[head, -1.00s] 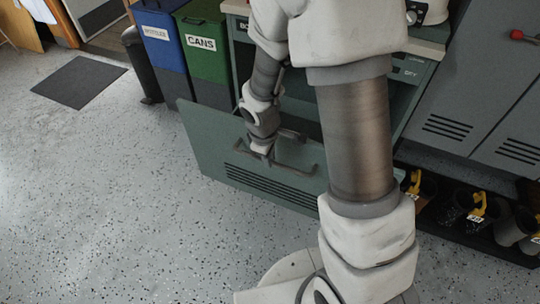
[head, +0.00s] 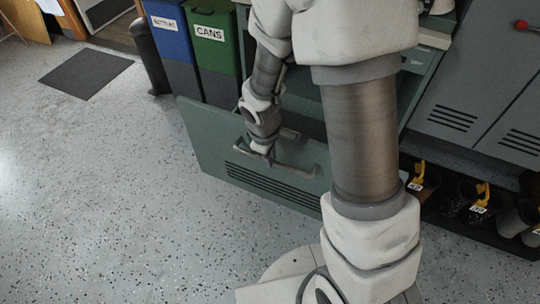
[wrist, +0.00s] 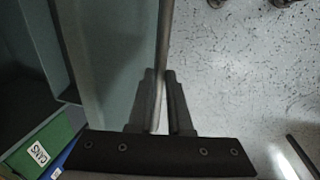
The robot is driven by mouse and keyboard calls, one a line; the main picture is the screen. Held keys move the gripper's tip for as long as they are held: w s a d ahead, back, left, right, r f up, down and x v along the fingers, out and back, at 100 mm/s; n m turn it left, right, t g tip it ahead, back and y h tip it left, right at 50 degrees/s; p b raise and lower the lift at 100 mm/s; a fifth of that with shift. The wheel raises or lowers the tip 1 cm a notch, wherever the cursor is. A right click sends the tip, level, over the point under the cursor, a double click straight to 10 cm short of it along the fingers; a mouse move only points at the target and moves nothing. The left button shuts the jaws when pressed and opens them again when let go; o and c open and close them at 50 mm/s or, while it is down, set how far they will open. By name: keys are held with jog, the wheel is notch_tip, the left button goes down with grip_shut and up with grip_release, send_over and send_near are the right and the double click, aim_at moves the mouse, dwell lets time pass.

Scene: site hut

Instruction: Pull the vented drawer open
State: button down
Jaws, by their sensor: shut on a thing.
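The vented drawer has a grey-green front (head: 205,150) with a row of dark slots low on it, and it stands well out from its cabinet. A dark bar handle (head: 300,171) runs across the front. My gripper (head: 268,156) is shut on the handle near its left part. In the wrist view my gripper's two dark fingers (wrist: 165,92) have the thin handle bar (wrist: 163,38) between them, beside the drawer front (wrist: 115,60). My arm hides part of the drawer's right side and the cabinet behind.
A blue bin (head: 168,40) and a green CANS bin (head: 212,50) stand behind the drawer at left, with a dark post (head: 146,58) beside them. Grey lockers (head: 470,85) and a low rack of boots (head: 475,205) are at right. Speckled floor at left and front is clear.

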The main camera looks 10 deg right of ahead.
jog(key=c, duration=0.8)
grip_release()
jog(key=shift+c, duration=0.2)
jog(key=shift+r, duration=0.1)
notch_tip(320, 180, up, 17)
jog(key=s+a+p, duration=0.2)
jog(key=p, duration=0.5)
jog(key=shift+s, duration=0.4)
